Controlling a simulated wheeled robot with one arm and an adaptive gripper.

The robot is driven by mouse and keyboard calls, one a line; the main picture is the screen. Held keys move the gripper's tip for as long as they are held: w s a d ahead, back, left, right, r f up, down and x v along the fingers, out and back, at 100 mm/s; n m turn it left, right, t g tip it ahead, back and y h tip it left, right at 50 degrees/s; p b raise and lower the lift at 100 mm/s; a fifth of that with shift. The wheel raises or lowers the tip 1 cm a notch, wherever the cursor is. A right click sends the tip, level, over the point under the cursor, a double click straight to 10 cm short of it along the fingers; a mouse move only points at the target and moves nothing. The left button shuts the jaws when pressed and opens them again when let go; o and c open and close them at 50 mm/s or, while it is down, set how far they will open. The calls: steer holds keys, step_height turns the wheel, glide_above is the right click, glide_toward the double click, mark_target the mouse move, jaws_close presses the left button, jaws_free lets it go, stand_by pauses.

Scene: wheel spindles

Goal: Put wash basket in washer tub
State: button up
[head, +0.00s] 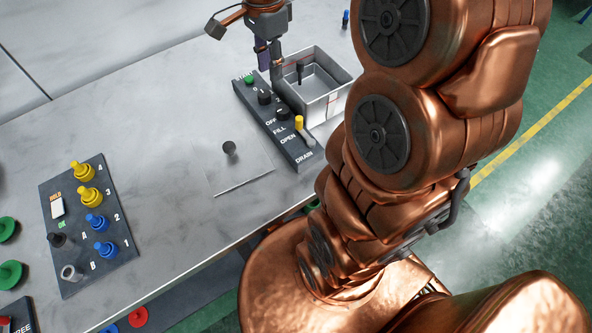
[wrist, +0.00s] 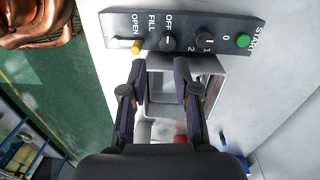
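The washer tub (head: 337,101) is a grey, open-topped square box behind the control panel. Inside it, a pale square insert with a dark upright handle (head: 300,73) shows in the head view; it looks like the wash basket, but I cannot tell for certain. My gripper (wrist: 160,66) is over the tub in the wrist view. Its two dark purple fingers are apart with a gap between them, and I see nothing clamped there. In the head view my gripper (head: 268,66) is at the tub's left side, pointing down. The tub (wrist: 212,88) is partly hidden by the fingers in the wrist view.
The control panel (head: 273,122) with knobs, a green button and a yellow lever stands beside the tub. A flat square plate with a dark knob (head: 229,148) lies on the table. A dark board (head: 90,225) holds yellow and blue pegs. Table between them is clear.

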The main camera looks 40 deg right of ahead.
steer(key=s+a+f+n, duration=0.2)
steer(key=s+a+n, duration=0.1)
steer(key=s+n, duration=0.3)
steer(key=s+a+f+n, duration=0.2)
steer(key=s+a+n, duration=0.1)
steer(key=s+n, duration=0.3)
steer(key=s+a+f+n+g, duration=0.1)
steer(key=s+a+n, duration=0.2)
steer(key=s+n, duration=0.3)
steer(key=s, duration=0.2)
steer(key=shift+s+f, duration=0.35)
steer(key=shift+f, duration=0.05)
